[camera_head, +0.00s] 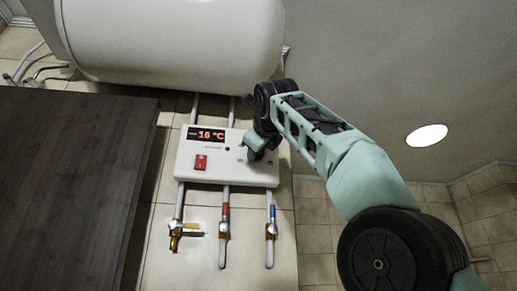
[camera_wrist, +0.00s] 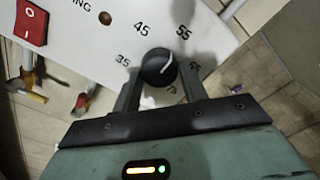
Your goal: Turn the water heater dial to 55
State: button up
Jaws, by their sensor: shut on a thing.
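The white water heater control box (camera_head: 215,174) hangs on the tiled wall below the heater tank. Its dial (camera_wrist: 156,66) is a round black knob with a white pointer line, ringed by printed numbers including 35, 45, 55 and 75. My gripper (camera_wrist: 160,80) is shut on the dial, one finger on each side. In the head view my gripper (camera_head: 256,147) covers the dial. The display (camera_head: 206,134) seems to read 16 °C.
A red switch (camera_head: 201,162) sits on the box's left side. Several pipes with valves (camera_head: 223,230) run down below it. The large white tank (camera_head: 175,40) is just above. A dark panel (camera_head: 70,180) stands at the left.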

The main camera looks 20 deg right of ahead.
jog(key=shift+w+a+f, duration=0.1)
jog(key=shift+f, duration=0.15)
jog(key=o, duration=1)
jog(key=shift+r, duration=0.15)
jog(key=b+v, duration=0.4)
jog(key=v, duration=1.3)
jog(key=shift+s, duration=0.25)
jog(key=shift+w+a, duration=0.1)
jog(key=shift+a, duration=0.05)
